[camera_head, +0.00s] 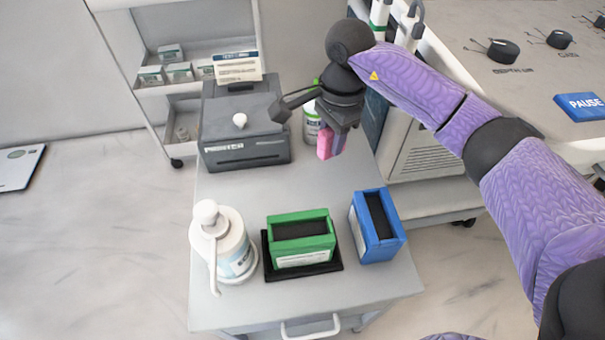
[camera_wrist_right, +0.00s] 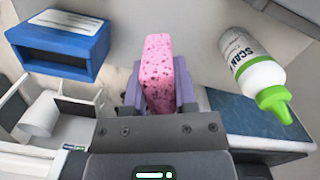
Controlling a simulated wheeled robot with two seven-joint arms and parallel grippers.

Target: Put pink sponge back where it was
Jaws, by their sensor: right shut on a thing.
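The pink sponge (camera_head: 324,144), speckled with dark spots, is held by my right gripper (camera_head: 333,128) above the back part of the grey cart top. In the right wrist view the sponge (camera_wrist_right: 158,65) stands out between the two purple fingers of the right gripper (camera_wrist_right: 159,92), which is shut on it. A blue box (camera_head: 384,244) with a dark slot in its top stands at the cart's right edge. A green box (camera_head: 303,260) with a dark top stands on a black tray (camera_head: 334,265) beside it. My left gripper is out of view.
A white pump bottle (camera_head: 232,250) stands front left on the cart (camera_head: 235,185). A dark printer (camera_head: 240,128) is at the back left. A green-capped bottle (camera_wrist_right: 238,50) stands close to the gripper. The cart's middle is clear. A white machine (camera_head: 415,150) borders the right.

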